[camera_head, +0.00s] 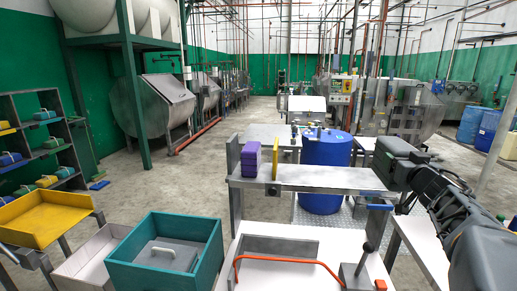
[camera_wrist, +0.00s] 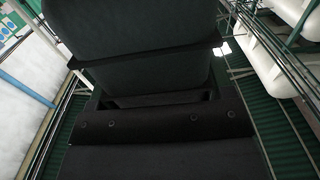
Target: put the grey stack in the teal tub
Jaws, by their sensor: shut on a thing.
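The teal tub (camera_head: 207,228) stands open at the lower left in the head view. A grey slab (camera_head: 172,255) with a pale handle lies flat inside it and looks like the grey stack. My gripper (camera_head: 395,163) is at the right, above the far end of the metal shelf and well away from the tub. Its fingertips are hard to make out there. In the wrist view a dark block (camera_wrist: 145,65) fills the space ahead of my gripper (camera_wrist: 155,101). My gripper is shut on it. Its true colour is lost in shadow.
A purple stack (camera_head: 250,160) and an upright yellow panel (camera_head: 275,160) stand on the metal shelf (camera_head: 322,180). A blue drum (camera_head: 325,150) is behind it. A yellow tray (camera_head: 45,222) and a pale tray (camera_head: 88,262) are left of the tub. A lever (camera_head: 364,255) rises at the front.

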